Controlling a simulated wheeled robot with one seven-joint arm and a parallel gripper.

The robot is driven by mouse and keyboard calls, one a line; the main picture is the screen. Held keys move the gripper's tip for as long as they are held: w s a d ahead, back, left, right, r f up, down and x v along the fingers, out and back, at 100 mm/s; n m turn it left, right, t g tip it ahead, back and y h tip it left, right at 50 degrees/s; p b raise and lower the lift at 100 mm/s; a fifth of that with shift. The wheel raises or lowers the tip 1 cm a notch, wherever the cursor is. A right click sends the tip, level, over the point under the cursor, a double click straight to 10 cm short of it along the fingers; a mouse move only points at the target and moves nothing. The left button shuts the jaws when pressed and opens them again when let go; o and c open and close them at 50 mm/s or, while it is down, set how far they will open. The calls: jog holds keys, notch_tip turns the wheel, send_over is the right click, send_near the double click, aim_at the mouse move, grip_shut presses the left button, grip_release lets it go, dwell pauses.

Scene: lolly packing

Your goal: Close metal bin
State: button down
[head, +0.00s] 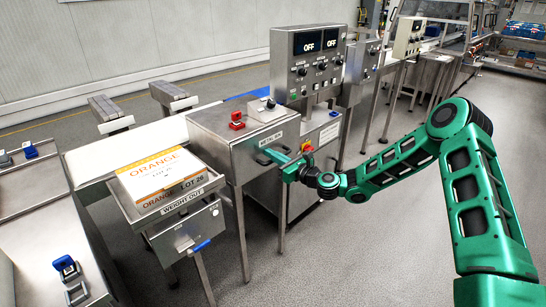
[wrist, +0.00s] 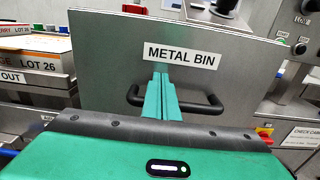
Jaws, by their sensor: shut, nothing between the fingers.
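The metal bin (head: 262,142) is a steel front panel below the worktop with a white "METAL BIN" label. The panel (wrist: 105,65) fills the middle of the wrist view, with its label above a black bar handle (wrist: 205,106). My gripper (head: 270,152) is at the panel, at the handle. In the wrist view, its two green fingers (wrist: 161,76) are together, pointing at the panel just below the label, and hide the handle's middle. Nothing shows between them. I cannot tell whether the fingers touch the panel, or whether the bin stands slightly open.
A red button (head: 236,121) sits on the worktop above the bin. A control cabinet (head: 310,65) with "OFF" displays stands behind it. To the left, an "ORANGE LOT 26" box (head: 160,172) sits on the "WEIGHT OUT" unit (head: 190,228). Open grey floor (head: 350,255) lies in front.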

jog(key=s+d+f+n+g+h, duration=0.3)
jog(key=s+d+n+g+h, duration=0.5)
jog(key=s+d+n, duration=1.25)
jog(key=s+d+r+g+h, duration=0.2)
jog(key=s+d+r, duration=0.2)
jog(key=s+d, duration=0.45)
jog(key=s+d+r+g+h, duration=0.15)
jog(key=s+d+r, duration=0.25)
jog(key=s+d, duration=0.5)
jog(key=s+d+r, duration=0.2)
jog(key=s+r, duration=0.1)
jog(key=s, duration=0.6)
jog(key=s+d+r+g+h, duration=0.1)
jog(key=s+d+r, duration=0.1)
jog(key=s, duration=0.7)
jog(key=shift+d+r, duration=0.15)
jog(key=shift+r, duration=0.3)
